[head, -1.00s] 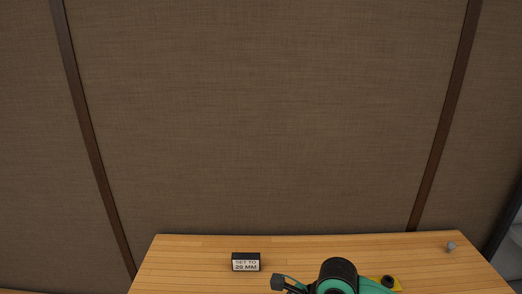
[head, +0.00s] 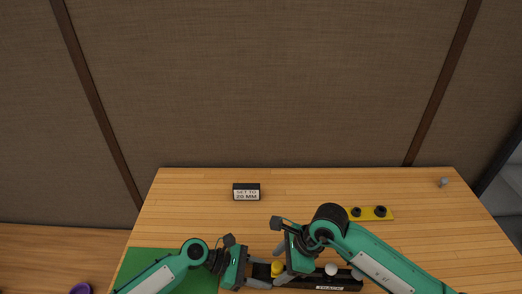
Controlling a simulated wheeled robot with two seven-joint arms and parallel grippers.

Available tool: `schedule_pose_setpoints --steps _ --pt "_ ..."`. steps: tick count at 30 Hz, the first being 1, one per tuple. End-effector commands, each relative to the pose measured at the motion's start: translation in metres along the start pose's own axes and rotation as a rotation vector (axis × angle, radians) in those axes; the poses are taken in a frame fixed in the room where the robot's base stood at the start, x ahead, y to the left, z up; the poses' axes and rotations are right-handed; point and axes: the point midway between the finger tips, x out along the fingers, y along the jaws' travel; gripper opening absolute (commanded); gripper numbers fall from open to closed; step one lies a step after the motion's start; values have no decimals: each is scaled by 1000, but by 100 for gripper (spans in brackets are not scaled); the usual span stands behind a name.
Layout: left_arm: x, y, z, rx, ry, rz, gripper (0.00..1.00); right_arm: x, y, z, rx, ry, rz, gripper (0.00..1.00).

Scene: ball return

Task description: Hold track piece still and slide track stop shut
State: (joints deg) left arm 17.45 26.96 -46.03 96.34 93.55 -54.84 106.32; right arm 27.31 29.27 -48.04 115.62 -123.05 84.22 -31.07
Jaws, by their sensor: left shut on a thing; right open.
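The black track piece (head: 344,287), with a white label, lies at the bottom of the head view and is partly hidden by my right arm. A white ball (head: 331,269) sits at it, right of my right gripper. A yellow part (head: 277,269), which looks like the track stop, shows between the two grippers. My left gripper (head: 262,273) is shut on the left end of the track piece. My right gripper (head: 279,264) is open, its fingers beside the yellow part. I cannot tell whether they touch it.
A small sign (head: 246,192) stands at the back of the wooden table (head: 200,220). A yellow plate with black knobs (head: 371,213) lies right of it. A small grey object (head: 444,182) is at the far right. A green mat (head: 145,262) lies front left; a purple object (head: 75,289) is beyond the table.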

Motion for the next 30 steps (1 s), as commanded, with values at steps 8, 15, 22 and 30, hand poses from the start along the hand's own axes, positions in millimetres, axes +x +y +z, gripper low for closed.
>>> schedule_pose_setpoints --steps 8,15,22,30 --pt "0 0 0 0 0 1 13 18 0 0 1 1 0 62" --pt "0 0 0 0 0 1 13 19 0 0 1 0 0 62" --pt "0 0 0 0 0 1 13 18 0 0 1 0 0 29" --pt "0 1 0 0 1 2 13 17 0 -2 0 1 0 29"
